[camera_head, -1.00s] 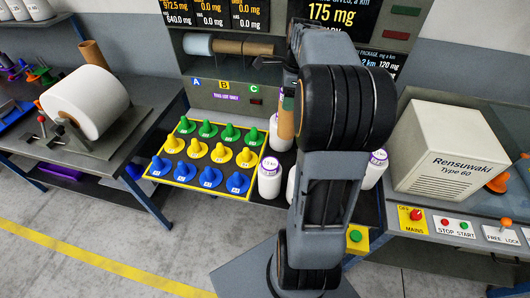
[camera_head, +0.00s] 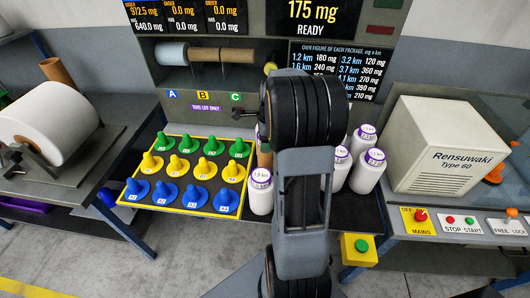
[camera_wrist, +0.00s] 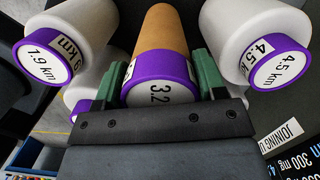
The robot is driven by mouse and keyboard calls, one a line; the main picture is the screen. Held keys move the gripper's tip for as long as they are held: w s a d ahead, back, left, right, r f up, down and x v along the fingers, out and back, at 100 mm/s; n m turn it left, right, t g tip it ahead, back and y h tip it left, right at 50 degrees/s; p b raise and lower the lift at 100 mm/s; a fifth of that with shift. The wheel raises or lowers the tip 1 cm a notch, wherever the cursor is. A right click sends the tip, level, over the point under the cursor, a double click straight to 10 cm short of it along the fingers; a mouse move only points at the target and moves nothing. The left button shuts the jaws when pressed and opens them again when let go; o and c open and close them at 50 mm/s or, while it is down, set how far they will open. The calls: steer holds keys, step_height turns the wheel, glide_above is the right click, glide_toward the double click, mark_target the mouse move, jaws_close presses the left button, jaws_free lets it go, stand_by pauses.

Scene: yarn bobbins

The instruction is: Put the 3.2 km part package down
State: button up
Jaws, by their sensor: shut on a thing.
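In the camera_wrist view my gripper (camera_wrist: 160,76) has its green fingers on both sides of the 3.2 km package (camera_wrist: 161,30), which has a purple-rimmed white end and a bare brown body. White packages stand apart on either side: the 1.9 km package (camera_wrist: 82,22) at left and the 4.5 km package (camera_wrist: 240,25) at right. In the camera_head view a strip of the brown package (camera_head: 264,157) shows left of my arm, behind the 1.9 km package (camera_head: 260,198). My arm hides the gripper there. I cannot tell whether the package touches the shelf.
More white packages (camera_head: 367,178) stand right of my arm. A yellow-edged board (camera_head: 172,202) with green, yellow and blue pegs lies left of the packages. The panel with displays (camera_head: 333,66) rises behind. A Rensuwaki machine (camera_head: 450,145) stands at right.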

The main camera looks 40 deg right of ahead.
steer(key=shift+f, duration=2.3)
steer(key=o, duration=1.2)
steer(key=shift+o, duration=0.2)
